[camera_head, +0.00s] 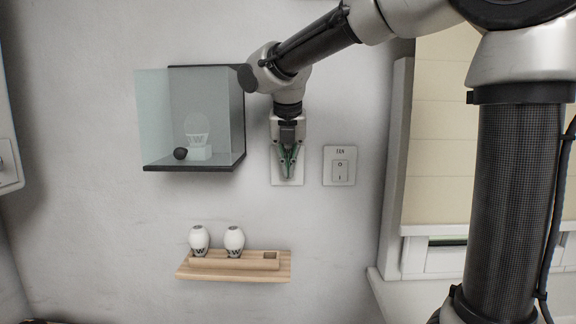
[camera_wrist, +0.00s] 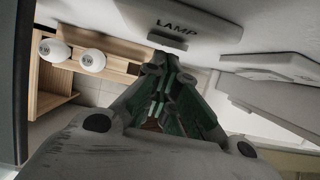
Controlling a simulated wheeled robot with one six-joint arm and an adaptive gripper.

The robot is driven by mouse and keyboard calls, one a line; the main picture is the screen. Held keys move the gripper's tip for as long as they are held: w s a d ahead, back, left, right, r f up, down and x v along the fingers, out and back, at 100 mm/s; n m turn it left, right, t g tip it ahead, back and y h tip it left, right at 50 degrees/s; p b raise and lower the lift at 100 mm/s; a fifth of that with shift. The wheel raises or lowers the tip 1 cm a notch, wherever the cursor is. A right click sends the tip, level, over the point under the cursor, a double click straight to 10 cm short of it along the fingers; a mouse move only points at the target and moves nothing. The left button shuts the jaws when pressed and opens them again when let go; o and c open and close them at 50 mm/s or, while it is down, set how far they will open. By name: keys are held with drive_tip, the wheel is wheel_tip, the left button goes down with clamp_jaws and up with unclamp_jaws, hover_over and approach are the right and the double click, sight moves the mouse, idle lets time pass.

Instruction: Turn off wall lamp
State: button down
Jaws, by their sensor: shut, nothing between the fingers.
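The wall lamp is a glass-fronted box (camera_head: 243,120) on the wall at left centre, with a white bulb (camera_head: 198,128) inside that shows no clear glow. Right of it is a white switch plate (camera_head: 296,181), largely hidden behind my gripper (camera_head: 290,176). My gripper is shut and empty, fingertips pointing down in front of the lamp plate. It also shows in the wrist view (camera_wrist: 160,100). Whether the fingertips touch the switch is unclear.
A second switch plate marked FAN (camera_head: 340,166) is just right of the lamp plate. Below, a wooden shelf (camera_head: 235,277) holds two white bulbs (camera_head: 199,240). A window frame (camera_head: 400,150) stands at the right. The wall between the box and shelf is clear.

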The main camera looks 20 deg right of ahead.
idle(0.3)
drive_tip(key=shift+w+d+r, duration=0.15)
drive_tip(key=shift+w+r, duration=0.05)
drive_tip(key=shift+w, duration=0.2)
drive_tip(key=shift+r, duration=0.8)
drive_tip(key=shift+s, duration=0.1)
